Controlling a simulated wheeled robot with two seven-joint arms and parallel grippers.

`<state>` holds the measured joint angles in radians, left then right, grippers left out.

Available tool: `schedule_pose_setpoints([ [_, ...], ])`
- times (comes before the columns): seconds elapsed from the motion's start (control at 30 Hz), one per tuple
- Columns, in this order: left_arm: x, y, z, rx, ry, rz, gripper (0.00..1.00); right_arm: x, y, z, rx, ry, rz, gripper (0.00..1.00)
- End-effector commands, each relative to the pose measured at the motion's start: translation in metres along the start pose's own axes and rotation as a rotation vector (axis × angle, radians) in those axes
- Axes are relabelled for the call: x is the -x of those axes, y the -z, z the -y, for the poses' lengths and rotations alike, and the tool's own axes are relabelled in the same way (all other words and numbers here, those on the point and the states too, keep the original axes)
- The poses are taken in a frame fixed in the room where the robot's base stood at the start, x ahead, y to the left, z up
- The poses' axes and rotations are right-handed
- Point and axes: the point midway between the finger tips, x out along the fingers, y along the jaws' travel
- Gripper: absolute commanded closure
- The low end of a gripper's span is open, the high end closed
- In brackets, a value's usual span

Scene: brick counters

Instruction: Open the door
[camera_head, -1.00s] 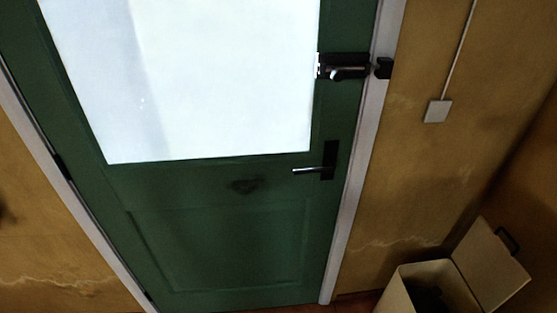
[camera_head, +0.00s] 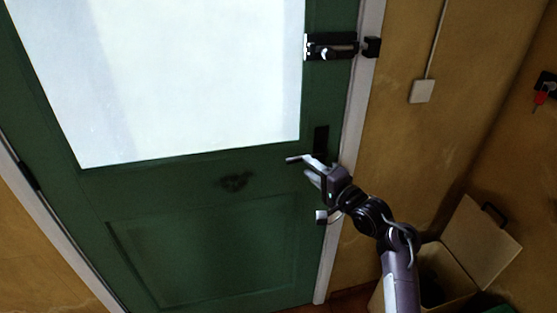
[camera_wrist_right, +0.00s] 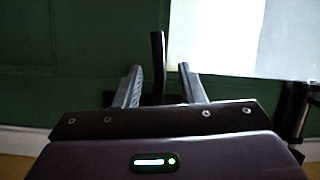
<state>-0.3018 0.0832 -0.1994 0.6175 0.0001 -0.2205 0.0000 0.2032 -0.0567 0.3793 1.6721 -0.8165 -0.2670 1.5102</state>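The green door (camera_head: 180,255) with a bright white pane (camera_head: 170,80) stands shut in its pale frame. Its lever handle (camera_head: 298,159) sits on a dark plate (camera_head: 321,140) near the door's right edge. My right gripper (camera_head: 316,196) is at the handle, its fingers spread. In the right wrist view, the dark lever (camera_wrist_right: 157,60) shows between the open fingers of my right gripper (camera_wrist_right: 160,75); I cannot tell whether either finger touches it. A black bolt latch (camera_head: 330,47) is higher on the door. My left gripper is not in view.
A black catch block (camera_head: 371,47) is on the door frame beside the latch; whether the bolt engages it is unclear. An open box (camera_head: 450,270) with its lid raised stands at the lower right. A white switch (camera_head: 422,91) is on the yellow wall.

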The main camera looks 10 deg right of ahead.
Motion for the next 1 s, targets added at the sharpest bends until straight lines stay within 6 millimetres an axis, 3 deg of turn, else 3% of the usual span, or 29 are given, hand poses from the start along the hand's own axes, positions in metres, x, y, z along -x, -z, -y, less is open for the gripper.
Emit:
schedule_pose_setpoints([
  [0.43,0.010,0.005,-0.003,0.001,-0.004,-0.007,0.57,-0.065,0.000,0.001,-0.002,0.000,0.001,0.64],
  [0.83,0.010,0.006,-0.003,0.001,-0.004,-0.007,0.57,-0.074,-0.001,-0.001,0.000,-0.002,0.000,0.64],
  [1.0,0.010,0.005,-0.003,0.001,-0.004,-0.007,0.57,-0.074,-0.001,-0.001,0.000,-0.002,0.000,0.84],
])
